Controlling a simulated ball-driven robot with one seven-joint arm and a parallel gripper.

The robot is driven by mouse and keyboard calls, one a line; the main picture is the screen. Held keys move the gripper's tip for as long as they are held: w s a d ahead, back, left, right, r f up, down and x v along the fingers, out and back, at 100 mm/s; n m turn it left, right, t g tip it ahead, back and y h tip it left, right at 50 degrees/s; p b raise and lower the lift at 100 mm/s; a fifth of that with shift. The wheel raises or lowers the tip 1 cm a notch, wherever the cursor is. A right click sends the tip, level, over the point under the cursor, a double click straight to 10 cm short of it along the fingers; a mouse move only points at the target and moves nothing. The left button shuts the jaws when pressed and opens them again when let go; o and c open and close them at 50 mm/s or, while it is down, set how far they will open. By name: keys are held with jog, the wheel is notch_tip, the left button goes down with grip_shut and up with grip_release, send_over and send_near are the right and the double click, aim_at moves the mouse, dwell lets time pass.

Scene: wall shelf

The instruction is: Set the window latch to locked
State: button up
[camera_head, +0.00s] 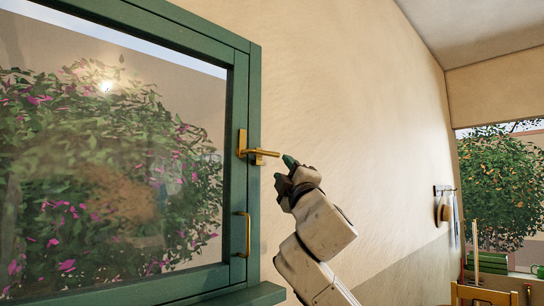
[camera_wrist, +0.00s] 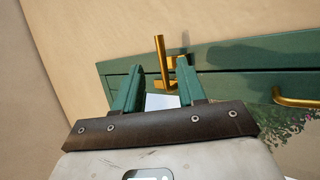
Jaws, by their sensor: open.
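The brass window latch (camera_head: 243,146) is mounted on the right side of the green window frame (camera_head: 254,95). Its lever (camera_head: 266,153) points right, roughly level, out over the wall. My gripper (camera_head: 286,170) is just right of the lever's free end, with a small gap visible in the head view. In the wrist view my gripper (camera_wrist: 158,84) has its two green fingers apart, with nothing held. The latch lever (camera_wrist: 161,58) shows ahead, in the gap between the fingertips and nearer the right one. Contact cannot be told. The right finger hides part of the latch base.
A brass pull handle (camera_head: 247,236) is on the frame below the latch, and a green sill (camera_head: 262,295) juts out under the window. The plain wall (camera_head: 350,110) to the right is clear. Hooks with a hat (camera_head: 442,208) hang farther along it.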

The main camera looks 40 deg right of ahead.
aim_at(275, 156)
jog(key=p+x, duration=0.2)
jog(key=x, duration=0.8)
jog(key=shift+p, duration=0.4)
grip_shut()
